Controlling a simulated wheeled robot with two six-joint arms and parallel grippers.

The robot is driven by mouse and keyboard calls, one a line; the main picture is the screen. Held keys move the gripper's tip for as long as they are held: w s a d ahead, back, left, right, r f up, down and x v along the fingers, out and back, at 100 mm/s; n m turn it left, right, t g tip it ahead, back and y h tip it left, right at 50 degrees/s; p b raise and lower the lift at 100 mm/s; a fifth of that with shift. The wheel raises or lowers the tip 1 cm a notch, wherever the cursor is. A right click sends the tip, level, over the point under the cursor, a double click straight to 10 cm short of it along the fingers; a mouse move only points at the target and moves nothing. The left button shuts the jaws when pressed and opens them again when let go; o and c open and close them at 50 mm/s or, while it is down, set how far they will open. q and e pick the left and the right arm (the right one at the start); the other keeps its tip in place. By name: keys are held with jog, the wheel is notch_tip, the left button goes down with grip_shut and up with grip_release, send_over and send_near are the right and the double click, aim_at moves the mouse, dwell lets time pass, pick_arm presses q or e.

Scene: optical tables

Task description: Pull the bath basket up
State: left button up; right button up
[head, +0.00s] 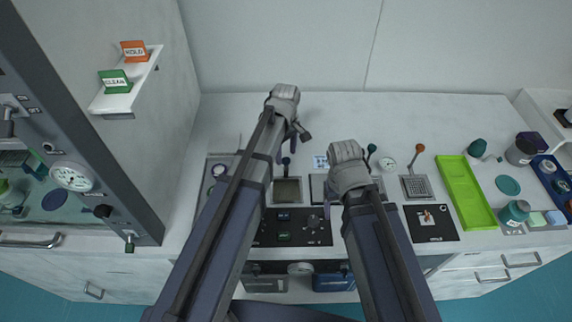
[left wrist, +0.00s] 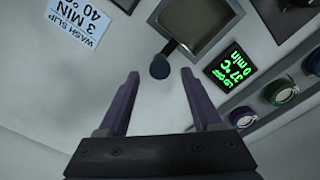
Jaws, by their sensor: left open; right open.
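The bath (head: 287,190) is a square, metal-rimmed well at the middle of the bench, and it also shows in the left wrist view (left wrist: 222,40). A dark round knob on a short stem (head: 286,162) rises at its back edge; in the left wrist view this knob (left wrist: 160,67) appears between my fingertips. My left gripper (head: 290,146) is open above and behind the bath, its purple fingers either side of the knob in the wrist picture. Whether they are level with it I cannot tell. My right gripper (head: 327,205) is open and empty, right of the bath, partly hidden by its arm.
A lit display (left wrist: 232,68) and coloured dials (left wrist: 281,92) sit beside the bath. A wash slip (left wrist: 77,20) lies near the knob.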

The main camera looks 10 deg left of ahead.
aim_at(286, 159)
pick_arm(q)
jog(key=shift+f+b, duration=1.35)
jog(key=shift+f, duration=0.5)
pick_arm(e)
jog(key=shift+f, duration=1.85)
pick_arm(q)
grip_shut()
